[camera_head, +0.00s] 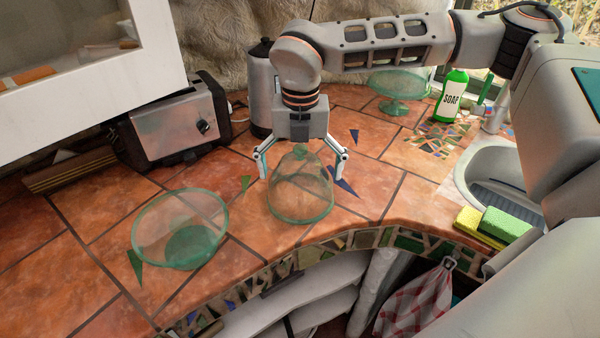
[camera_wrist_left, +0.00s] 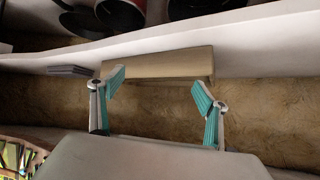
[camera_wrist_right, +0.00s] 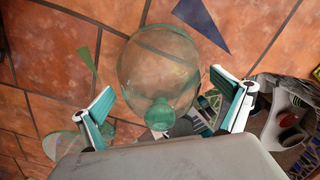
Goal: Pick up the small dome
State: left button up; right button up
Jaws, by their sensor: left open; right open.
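The small dome (camera_head: 300,194) is a clear green glass cover with a knob on top. It stands upright on the terracotta counter near the front edge. I cannot tell whether a finger touches the glass. My left gripper (camera_wrist_left: 158,88) shows only in its own wrist view, open and empty, facing a wall and a wooden block (camera_wrist_left: 158,63).
A green glass bowl (camera_head: 180,228) stands left of the dome. A toaster (camera_head: 178,125) and a kettle (camera_head: 262,88) are behind. A glass stand (camera_head: 398,88), soap bottle (camera_head: 451,96), sponges (camera_head: 494,225) and the sink (camera_head: 490,165) are to the right.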

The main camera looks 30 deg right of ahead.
pick_arm(q)
jog(key=shift+r, duration=0.15)
pick_arm(e)
jog(key=c, duration=1.3)
jog(key=shift+o, duration=0.2)
jog(key=shift+r, duration=0.15)
